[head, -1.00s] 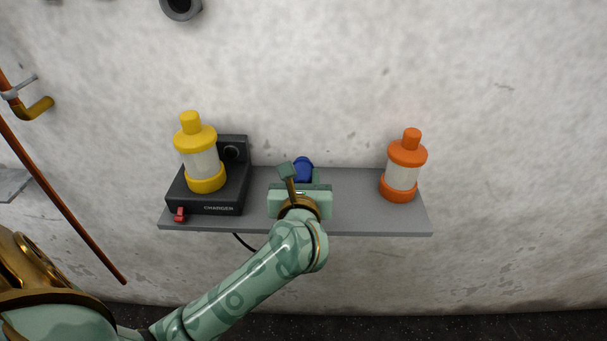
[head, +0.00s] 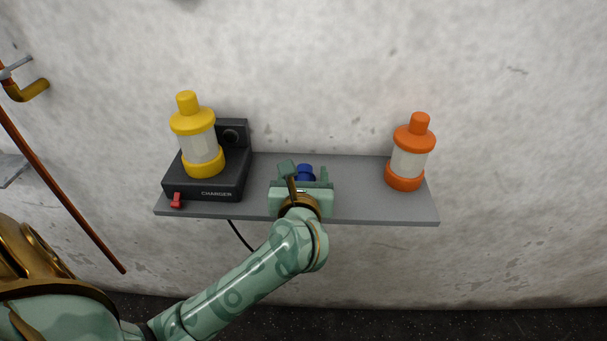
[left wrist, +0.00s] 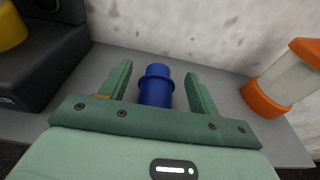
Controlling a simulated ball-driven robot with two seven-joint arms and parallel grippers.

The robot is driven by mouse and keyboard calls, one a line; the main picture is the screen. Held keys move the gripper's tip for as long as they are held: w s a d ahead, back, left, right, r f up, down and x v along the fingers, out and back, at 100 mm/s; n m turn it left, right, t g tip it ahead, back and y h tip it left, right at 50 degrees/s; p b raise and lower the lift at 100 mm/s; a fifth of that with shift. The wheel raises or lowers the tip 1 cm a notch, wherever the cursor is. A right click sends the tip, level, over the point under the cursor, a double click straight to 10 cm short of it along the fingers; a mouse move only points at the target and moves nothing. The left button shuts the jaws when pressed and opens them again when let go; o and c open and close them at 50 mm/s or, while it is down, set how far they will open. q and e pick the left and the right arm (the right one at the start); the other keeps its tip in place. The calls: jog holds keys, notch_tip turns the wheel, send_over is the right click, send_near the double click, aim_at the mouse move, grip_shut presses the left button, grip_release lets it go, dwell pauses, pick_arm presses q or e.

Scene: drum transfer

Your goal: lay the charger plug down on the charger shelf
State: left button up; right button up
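The charger plug is not certain by name; a blue cylindrical piece with a collar (head: 305,173) fits it. In the left wrist view this blue piece (left wrist: 156,86) is between my left gripper's fingers, with a gap on both sides, pointing away from the palm. My left gripper (head: 304,180) is open at the middle of the grey charger shelf (head: 365,205); its fingers also show in the left wrist view (left wrist: 160,84). Whether the blue piece rests on the shelf is hard to tell. My right gripper is not in view.
A black charger (head: 232,178) with a red lever (head: 176,200) holds a yellow-capped canister (head: 198,140) at the shelf's left. An orange-capped canister (head: 409,158) stands at the right. A black cable (head: 240,236) hangs below. The shelf between gripper and orange canister is clear.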

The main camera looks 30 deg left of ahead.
pick_arm(q)
jog(key=p+v, duration=0.2)
jog(key=v, duration=1)
jog(key=shift+w, duration=0.1)
